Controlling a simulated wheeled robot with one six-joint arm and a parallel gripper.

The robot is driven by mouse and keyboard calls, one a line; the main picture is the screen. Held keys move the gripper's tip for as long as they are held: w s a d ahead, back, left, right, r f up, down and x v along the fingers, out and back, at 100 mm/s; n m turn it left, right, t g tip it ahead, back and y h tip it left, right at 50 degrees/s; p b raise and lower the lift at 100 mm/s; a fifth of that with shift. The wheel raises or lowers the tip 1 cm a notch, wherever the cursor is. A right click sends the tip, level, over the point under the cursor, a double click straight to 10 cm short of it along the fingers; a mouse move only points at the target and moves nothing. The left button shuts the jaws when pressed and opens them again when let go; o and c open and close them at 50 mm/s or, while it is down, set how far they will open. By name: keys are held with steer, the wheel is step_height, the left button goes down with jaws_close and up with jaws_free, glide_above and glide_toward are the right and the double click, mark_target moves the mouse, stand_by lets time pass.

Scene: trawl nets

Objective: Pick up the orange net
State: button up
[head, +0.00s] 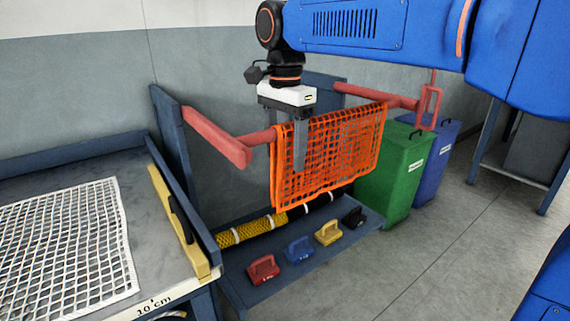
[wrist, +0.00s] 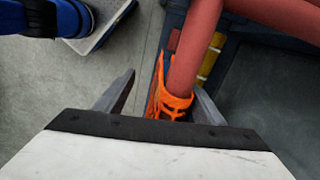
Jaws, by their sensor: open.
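The orange net (head: 345,155) hangs draped over a red horizontal bar of the rack. In the wrist view the net (wrist: 170,100) shows bunched around the end of the red bar (wrist: 193,50), between my two fingers. My gripper (head: 299,168) points down at the net's left part, with one finger seen in front of the mesh in the head view. In the wrist view my gripper (wrist: 160,95) is open, its fingers apart on either side of the net. I cannot tell whether either finger touches the net. The far finger is hidden in the head view.
Red rack arms (head: 222,138) stick out to the left and right of the net. Below is a shelf (head: 270,287) with a yellow-and-black roll (head: 243,232) and several coloured handled blocks. A green bin (head: 392,170) and a blue bin stand behind right. A white net (head: 65,245) lies on the left table.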

steer(key=shift+f, duration=0.2)
steer(key=shift+f, duration=1.3)
steer(key=c, duration=1.2)
step_height(320, 180, up, 11)
steer(key=shift+f, duration=0.1)
steer(key=shift+c, duration=0.4)
steer(key=shift+r, duration=0.45)
jaws_close()
steer(key=shift+r, duration=0.15)
step_height(320, 180, up, 9)
